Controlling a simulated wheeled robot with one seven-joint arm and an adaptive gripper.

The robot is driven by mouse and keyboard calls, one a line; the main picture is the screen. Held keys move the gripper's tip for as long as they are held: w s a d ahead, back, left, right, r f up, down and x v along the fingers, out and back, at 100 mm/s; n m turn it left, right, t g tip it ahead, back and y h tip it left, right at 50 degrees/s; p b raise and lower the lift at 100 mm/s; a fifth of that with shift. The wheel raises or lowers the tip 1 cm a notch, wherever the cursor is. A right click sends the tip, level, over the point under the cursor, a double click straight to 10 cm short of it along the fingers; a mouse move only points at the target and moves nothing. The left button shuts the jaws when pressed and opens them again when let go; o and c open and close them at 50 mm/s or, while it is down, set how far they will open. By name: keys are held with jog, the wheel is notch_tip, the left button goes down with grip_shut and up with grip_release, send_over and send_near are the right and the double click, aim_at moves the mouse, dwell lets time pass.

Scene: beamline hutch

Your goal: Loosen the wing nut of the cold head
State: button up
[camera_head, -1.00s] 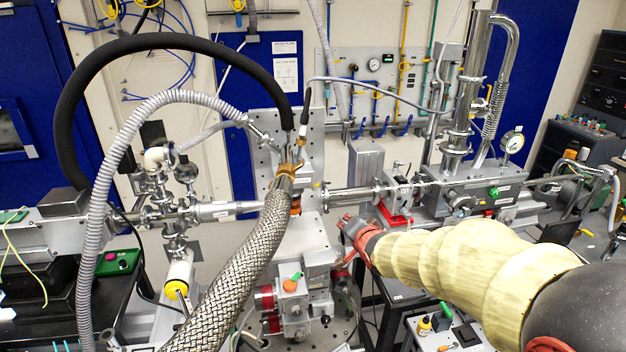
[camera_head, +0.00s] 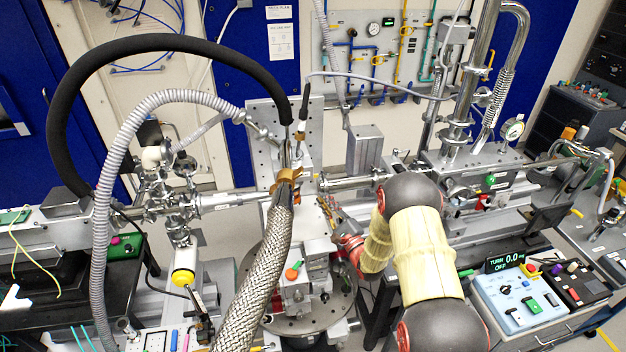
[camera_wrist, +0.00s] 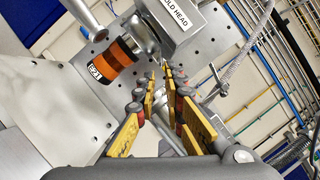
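The cold head shows in the wrist view as a grey block (camera_wrist: 185,28) labelled "COLD HEAD", on a drilled plate. A black and orange cylinder (camera_wrist: 118,62) sits to its left. My gripper (camera_wrist: 161,73) points at the area just below the block; its yellow fingers are apart, with nothing visible between them. A small silver part (camera_wrist: 218,82) lies right of the fingertips; I cannot tell if it is the wing nut. In the head view the braided hose (camera_head: 262,265) and brass-coloured clamp (camera_head: 287,182) partly hide the cold head, and my gripper (camera_head: 327,210) is to their right.
The braided hose and a black hose (camera_head: 170,42) arch close to the cold head. A steel beam pipe (camera_head: 350,183) runs right of it. A round stage (camera_head: 335,300) is below. A control box (camera_head: 520,300) and "TURN 0.0" display (camera_head: 505,262) stand at right.

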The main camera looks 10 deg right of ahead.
jog(key=p+x, duration=0.1)
jog(key=x, duration=0.6)
jog(key=shift+w+p, duration=0.25)
jog(key=shift+p, duration=0.1)
jog(key=shift+a+r, duration=0.1)
grip_shut()
